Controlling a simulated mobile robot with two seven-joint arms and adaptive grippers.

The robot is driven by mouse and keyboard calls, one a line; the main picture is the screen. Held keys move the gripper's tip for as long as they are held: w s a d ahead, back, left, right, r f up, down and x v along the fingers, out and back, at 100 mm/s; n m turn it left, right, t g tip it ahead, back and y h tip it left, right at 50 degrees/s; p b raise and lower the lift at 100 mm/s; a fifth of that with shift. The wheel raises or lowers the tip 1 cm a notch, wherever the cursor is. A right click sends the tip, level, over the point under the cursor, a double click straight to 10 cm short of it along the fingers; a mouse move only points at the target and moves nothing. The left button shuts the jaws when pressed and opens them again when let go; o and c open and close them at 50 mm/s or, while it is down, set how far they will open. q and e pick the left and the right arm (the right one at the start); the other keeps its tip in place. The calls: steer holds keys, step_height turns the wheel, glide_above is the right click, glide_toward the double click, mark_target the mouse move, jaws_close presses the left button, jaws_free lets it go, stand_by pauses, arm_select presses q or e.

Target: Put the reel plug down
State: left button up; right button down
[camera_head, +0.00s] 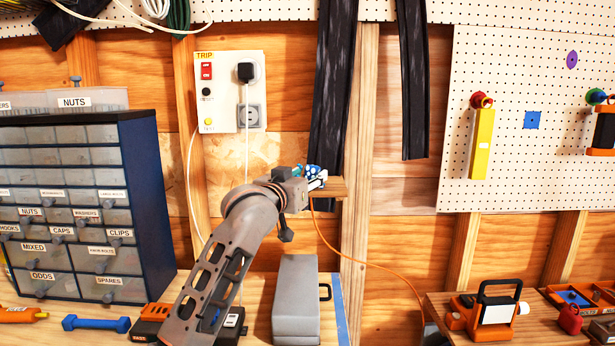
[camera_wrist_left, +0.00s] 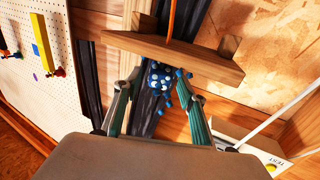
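My left gripper (camera_head: 310,174) reaches to a small wooden ledge (camera_head: 335,187) on the wall. In the left wrist view its two green-padded fingers (camera_wrist_left: 163,88) stand apart, with a blue-and-white spotted thing (camera_wrist_left: 160,76), apparently the reel plug, between the tips. Gaps show beside it, and I see no clear grip. The plug is at the near edge of the ledge (camera_wrist_left: 180,55); whether it rests fully on it I cannot tell. An orange cord (camera_head: 365,262) runs from the ledge down to the right. My right gripper is not in view.
A white TRIP panel (camera_head: 230,92) with a black plug and cable is on the wall left of the ledge. A drawer cabinet (camera_head: 150,170) stands left. A grey box (camera_head: 296,300) is on the bench below. Dark strips (camera_head: 413,80) hang nearby.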

arm_select(q)
steer(key=shift+r, duration=0.2)
steer(key=b+v, duration=0.1)
steer(key=v, duration=1.1)
steer(key=shift+f, duration=0.15)
